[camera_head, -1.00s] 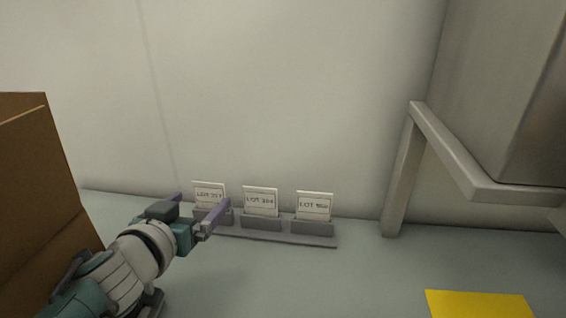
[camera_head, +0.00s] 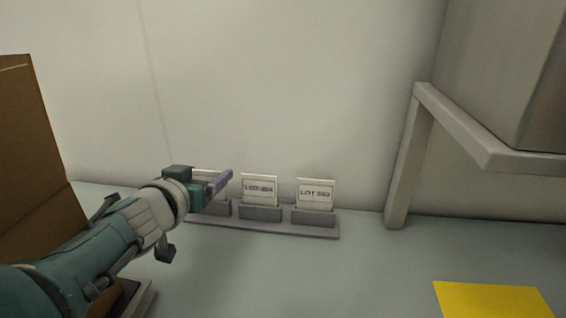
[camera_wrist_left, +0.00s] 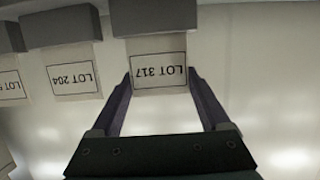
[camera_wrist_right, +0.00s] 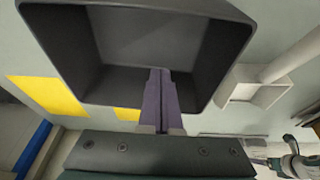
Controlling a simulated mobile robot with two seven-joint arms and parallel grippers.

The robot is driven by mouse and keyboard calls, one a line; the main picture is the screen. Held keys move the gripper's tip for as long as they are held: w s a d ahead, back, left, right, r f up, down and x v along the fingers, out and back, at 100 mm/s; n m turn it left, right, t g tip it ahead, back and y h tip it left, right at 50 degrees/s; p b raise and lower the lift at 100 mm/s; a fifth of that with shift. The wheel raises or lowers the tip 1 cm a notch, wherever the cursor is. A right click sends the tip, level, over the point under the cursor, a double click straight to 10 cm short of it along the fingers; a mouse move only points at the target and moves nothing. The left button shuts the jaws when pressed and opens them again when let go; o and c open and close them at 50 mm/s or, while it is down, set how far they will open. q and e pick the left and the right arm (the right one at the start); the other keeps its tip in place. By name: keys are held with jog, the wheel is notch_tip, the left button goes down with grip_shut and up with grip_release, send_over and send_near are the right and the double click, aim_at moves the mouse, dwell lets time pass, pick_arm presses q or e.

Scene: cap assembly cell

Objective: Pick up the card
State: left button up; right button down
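Three white lot cards stand upright in a grey rack (camera_head: 285,229) by the wall. The leftmost card, LOT 317 (camera_wrist_left: 158,72), shows upside down in the left wrist view, between the fingers of my left gripper (camera_wrist_left: 163,95). The fingers are spread, one on each side of the card, with slight gaps visible. In the head view my left gripper (camera_head: 212,182) covers most of that card. The LOT 204 card (camera_head: 259,189) stands in the middle slot and a third card (camera_head: 316,192) in the right slot. My right gripper (camera_wrist_right: 160,100) has its fingers together, with nothing visible between them.
A cardboard box (camera_head: 35,150) stands at the left. A metal frame (camera_head: 407,160) rises at the right, and a yellow patch (camera_head: 494,299) lies on the bench. In the right wrist view a dark open bin (camera_wrist_right: 130,45) is just beyond the fingers.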

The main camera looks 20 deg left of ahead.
pick_arm(q)
jog(key=c, duration=0.6)
jog(key=shift+r, duration=0.1)
jog(key=shift+c, duration=0.2)
